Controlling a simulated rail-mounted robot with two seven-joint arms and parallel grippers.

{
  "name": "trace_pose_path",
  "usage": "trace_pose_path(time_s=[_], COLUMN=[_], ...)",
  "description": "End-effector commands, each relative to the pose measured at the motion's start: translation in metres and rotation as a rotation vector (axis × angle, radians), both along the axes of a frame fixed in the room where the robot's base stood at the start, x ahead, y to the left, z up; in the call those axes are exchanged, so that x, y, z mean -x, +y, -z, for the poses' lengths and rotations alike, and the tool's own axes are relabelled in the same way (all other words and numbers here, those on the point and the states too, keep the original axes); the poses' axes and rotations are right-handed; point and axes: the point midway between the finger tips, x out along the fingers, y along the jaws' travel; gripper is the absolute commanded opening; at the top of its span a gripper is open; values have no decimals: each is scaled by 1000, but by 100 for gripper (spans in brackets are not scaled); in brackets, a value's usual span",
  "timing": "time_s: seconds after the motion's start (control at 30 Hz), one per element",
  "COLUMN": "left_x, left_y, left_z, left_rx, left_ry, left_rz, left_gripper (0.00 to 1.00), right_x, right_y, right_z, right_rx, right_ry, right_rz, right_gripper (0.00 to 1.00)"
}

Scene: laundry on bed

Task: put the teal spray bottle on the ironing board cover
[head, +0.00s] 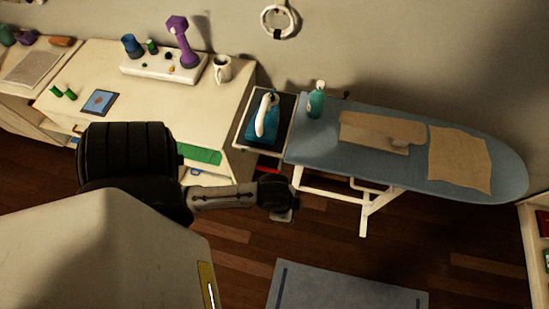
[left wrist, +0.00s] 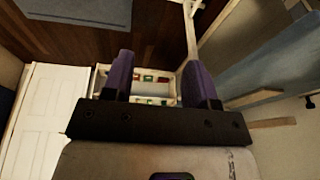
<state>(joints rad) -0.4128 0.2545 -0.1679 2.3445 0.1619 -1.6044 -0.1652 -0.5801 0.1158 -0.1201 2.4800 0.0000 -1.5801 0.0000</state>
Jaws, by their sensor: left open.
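The teal spray bottle (head: 316,104) has a white top and appears upright at the back left corner of the ironing board, on its blue cover (head: 330,157). My left gripper (head: 283,214) is in front of and below the board's left end, apart from the bottle. Its two dark purple fingers (left wrist: 164,82) are spread with nothing between them in the left wrist view. The bottle does not show in that view. My right gripper is in neither view.
A white iron (head: 267,115) sits on a stand left of the board. A white desk (head: 220,98) is further left. The cover's front left is bare.

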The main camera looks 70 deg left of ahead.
Motion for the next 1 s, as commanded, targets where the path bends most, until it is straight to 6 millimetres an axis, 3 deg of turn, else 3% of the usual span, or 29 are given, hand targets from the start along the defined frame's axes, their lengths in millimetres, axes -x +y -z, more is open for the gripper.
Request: trace_pose_path(time_s=[0.1,0.3,0.73,0.87,1.0], left_x=[26,44,45,45,45], left_y=[-4,-1,-1,-1,-1], left_z=[-10,-19,-24,-38,-65], left_rx=[24,29,28,28,28], left_ry=[-14,-26,-27,-27,-27], left_rz=[-159,-290,-302,-301,-301], left_gripper=[53,53,53,53,53], right_x=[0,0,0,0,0], right_y=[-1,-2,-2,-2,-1], right_z=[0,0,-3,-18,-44], right_rx=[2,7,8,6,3], right_ry=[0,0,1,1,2], right_rz=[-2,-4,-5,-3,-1], right_gripper=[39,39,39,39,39])
